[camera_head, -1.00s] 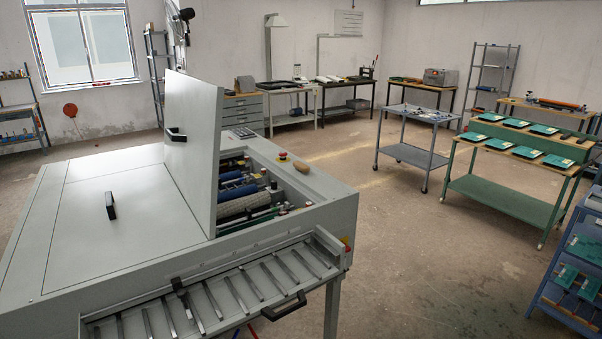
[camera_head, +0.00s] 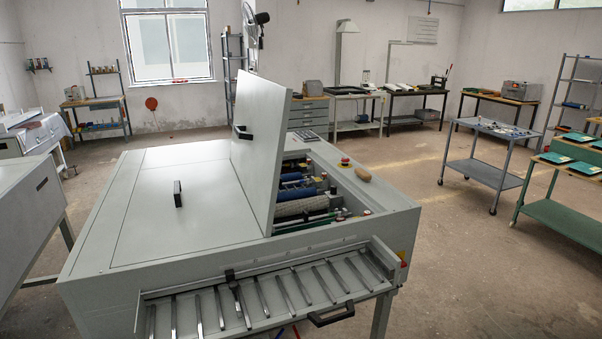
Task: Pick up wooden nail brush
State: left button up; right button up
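A small tan, rounded object that looks like the wooden nail brush (camera_head: 363,175) lies on the right part of the grey plate processor's top (camera_head: 400,198). It is beside the open roller bay, near a red button (camera_head: 345,161). It is small in view, so its bristles cannot be made out. Neither of my grippers is in view.
The processor's lid (camera_head: 262,140) stands raised beside the rollers (camera_head: 305,206). A grey cart (camera_head: 485,165) and a green table (camera_head: 555,205) stand right. Open floor (camera_head: 450,265) lies between.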

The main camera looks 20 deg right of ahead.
aim_at(362, 173)
jog(key=l+u, duration=1.35)
jog(key=k+l+u, duration=0.1)
jog(key=l, duration=0.35)
jog(key=k+l+u, duration=0.1)
jog(key=l, duration=0.3)
jog(key=k+l, duration=0.2)
jog(key=l, duration=0.2)
jog(key=k+l+u, duration=0.15)
jog(key=l, duration=0.3)
jog(key=k+l+u, duration=0.1)
jog(key=l, duration=0.25)
jog(key=k+l+u, duration=0.1)
jog(key=k+l, duration=0.15)
jog(key=l, duration=0.15)
jog(key=k+l+u, duration=0.1)
jog(key=l, duration=1)
